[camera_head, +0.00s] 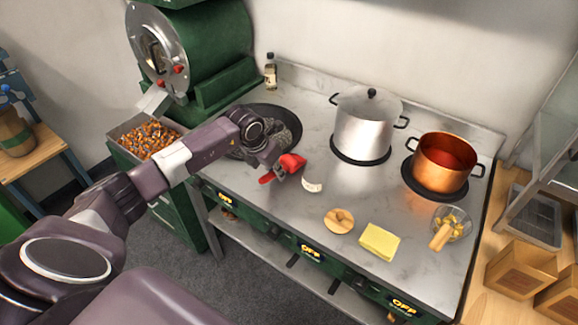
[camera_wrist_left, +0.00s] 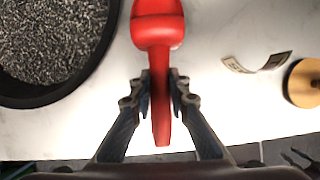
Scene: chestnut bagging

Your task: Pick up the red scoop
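The red scoop (camera_head: 291,162) is at the counter's front left, beside the dark pan of grey grains. In the left wrist view the scoop (camera_wrist_left: 158,30) has its rounded bowl at the top and its handle pointing down between my fingers. My left gripper (camera_head: 273,165) is at the scoop. In the left wrist view my left gripper (camera_wrist_left: 161,90) has its two fingers closed in on both sides of the handle. I cannot tell whether the scoop touches the counter. My right gripper is not in view.
A black pan (camera_wrist_left: 50,45) of grey grains is left of the scoop. A curled paper label (camera_head: 312,185) and a round wooden piece (camera_head: 339,221) lie to its right. A steel pot (camera_head: 366,125) and a copper pot (camera_head: 441,163) stand behind on burners. A yellow pad (camera_head: 379,241) lies in front.

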